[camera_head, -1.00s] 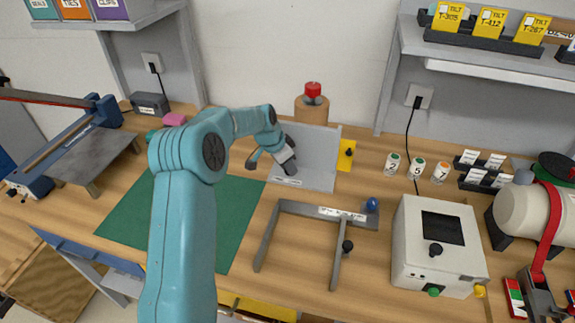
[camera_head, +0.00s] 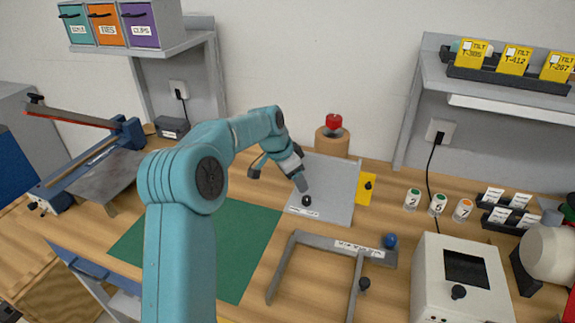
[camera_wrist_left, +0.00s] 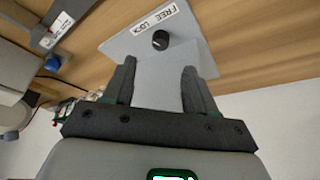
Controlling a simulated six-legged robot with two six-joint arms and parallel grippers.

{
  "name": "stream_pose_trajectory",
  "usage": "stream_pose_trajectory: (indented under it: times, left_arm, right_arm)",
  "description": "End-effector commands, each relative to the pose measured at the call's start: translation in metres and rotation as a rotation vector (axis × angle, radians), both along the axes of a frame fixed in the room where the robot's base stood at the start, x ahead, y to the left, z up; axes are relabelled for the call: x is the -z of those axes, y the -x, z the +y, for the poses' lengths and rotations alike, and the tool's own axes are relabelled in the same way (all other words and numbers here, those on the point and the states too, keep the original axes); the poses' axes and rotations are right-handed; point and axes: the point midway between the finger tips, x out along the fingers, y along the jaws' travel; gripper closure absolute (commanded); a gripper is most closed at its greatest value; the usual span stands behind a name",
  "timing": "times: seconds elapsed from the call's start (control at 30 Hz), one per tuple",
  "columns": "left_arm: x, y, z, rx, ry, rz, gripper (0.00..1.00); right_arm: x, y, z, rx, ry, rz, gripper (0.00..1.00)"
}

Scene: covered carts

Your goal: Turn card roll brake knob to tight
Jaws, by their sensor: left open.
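A grey bracket plate (camera_head: 338,205) with a small round black knob (camera_head: 307,201) and a white label stands at the middle of the bench. In the left wrist view the black knob (camera_wrist_left: 160,40) has a pale pointer mark, and the label (camera_wrist_left: 155,18) seems to read "FREE LOCK". My left gripper (camera_head: 300,184) is above and behind this knob. In the left wrist view the gripper (camera_wrist_left: 158,75) is open, with the plate visible between its fingers and the knob beyond the tips, apart from them. A brown roll (camera_head: 332,143) with a red top knob (camera_head: 334,122) stands behind the plate. No brake label is readable.
A yellow plate with a black knob (camera_head: 366,188) stands right of the bracket. A grey frame (camera_head: 318,240) with a blue knob (camera_head: 390,241) lies in front. A white box (camera_head: 455,285) is at right. A green mat (camera_head: 205,245) lies left, clear.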

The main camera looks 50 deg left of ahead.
Motion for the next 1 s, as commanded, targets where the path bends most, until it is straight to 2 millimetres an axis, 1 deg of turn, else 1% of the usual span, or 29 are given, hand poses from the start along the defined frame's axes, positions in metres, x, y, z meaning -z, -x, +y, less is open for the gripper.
stream_pose_trajectory:
  times: [0.03, 0.1, 0.2, 0.33, 0.5, 1.0]
  left_arm:
    - [-0.013, 0.005, 0.002, -0.002, -0.003, -0.004, 0.43]
    - [-0.028, 0.011, 0.003, -0.002, -0.003, -0.004, 0.43]
    - [-0.047, 0.019, 0.005, -0.001, -0.001, -0.002, 0.43]
    - [-0.063, 0.025, 0.007, -0.001, -0.001, -0.002, 0.43]
    - [-0.07, 0.028, 0.007, 0.0, 0.0, 0.0, 0.43]
    - [-0.07, 0.028, 0.007, 0.0, 0.0, 0.0, 0.43]
  right_arm:
    - [0.002, 0.0, 0.0, 0.0, 0.0, 0.0, 0.57]
    - [0.003, 0.0, 0.0, 0.0, 0.0, 0.0, 0.57]
    - [0.004, 0.0, 0.0, 0.0, 0.0, 0.0, 0.57]
    - [0.004, 0.0, 0.0, 0.0, 0.0, 0.0, 0.57]
    - [0.004, 0.0, 0.0, 0.0, 0.0, 0.0, 0.57]
    - [0.004, 0.0, 0.0, 0.0, 0.0, 0.0, 0.57]
